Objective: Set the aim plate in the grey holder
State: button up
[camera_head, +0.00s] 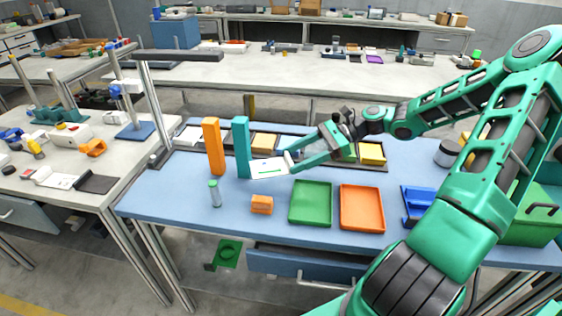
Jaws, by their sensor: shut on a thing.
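My gripper (291,160) is shut on a white plate with a green mark (267,168), which looks like the aim plate. The gripper reaches in from the right and grips the plate by its right edge. The plate looks roughly flat, just right of an upright teal block (241,147); I cannot tell whether it touches the block or the table. A long dark grey holder (308,158) lies along the back of the blue table, behind the plate. It carries several coloured pieces, among them a tan one (263,142) and a yellow one (371,153). My arm hides part of it.
An orange upright block (213,146) stands left of the teal one. In front are a small bottle (214,194), an orange block (262,204), a green tray (311,187) and an orange tray (347,208). The blue table (160,197) is clear at front left.

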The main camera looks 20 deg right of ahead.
jog(key=d, duration=0.4)
jog(key=s+d, duration=0.1)
jog(key=d, duration=0.3)
jog(key=s+d, duration=0.1)
jog(key=d, duration=0.2)
jog(key=shift+s+d, duration=0.2)
jog(key=shift+d, duration=0.2)
